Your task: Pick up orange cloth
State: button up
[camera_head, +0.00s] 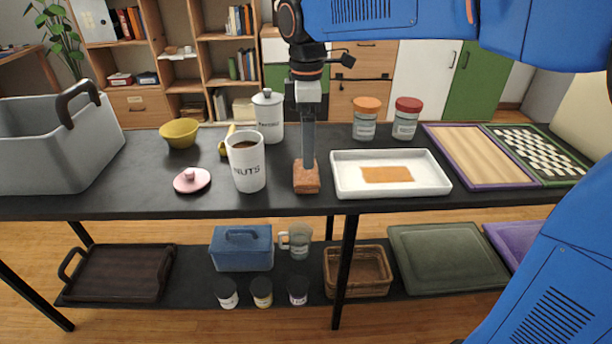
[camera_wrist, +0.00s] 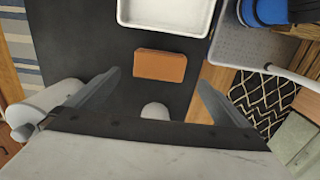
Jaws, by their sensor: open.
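A flat orange cloth (camera_head: 387,174) lies inside a white tray (camera_head: 437,182) on the dark shelf top. A rough orange-brown block (camera_head: 306,178) stands left of the tray; the wrist view shows it too (camera_wrist: 160,65), with the tray (camera_wrist: 165,27) beyond it. My gripper (camera_head: 308,160) points down at the block in the head view, left of the cloth. In the wrist view my gripper (camera_wrist: 160,80) has its fingers spread, with nothing held between them. The block lies just ahead of the fingers; contact is unclear. The cloth is not visible in the wrist view.
Two jars (camera_head: 366,118) (camera_head: 406,118) stand behind the tray. A wooden board (camera_head: 478,156) and checkerboard (camera_head: 535,153) lie to the right. A grey bin (camera_head: 40,160) is far left.

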jog(key=shift+f, duration=3.85)
jog(key=c, duration=0.9)
notch_tip(320, 180, up, 10)
jog(key=shift+r, duration=0.1)
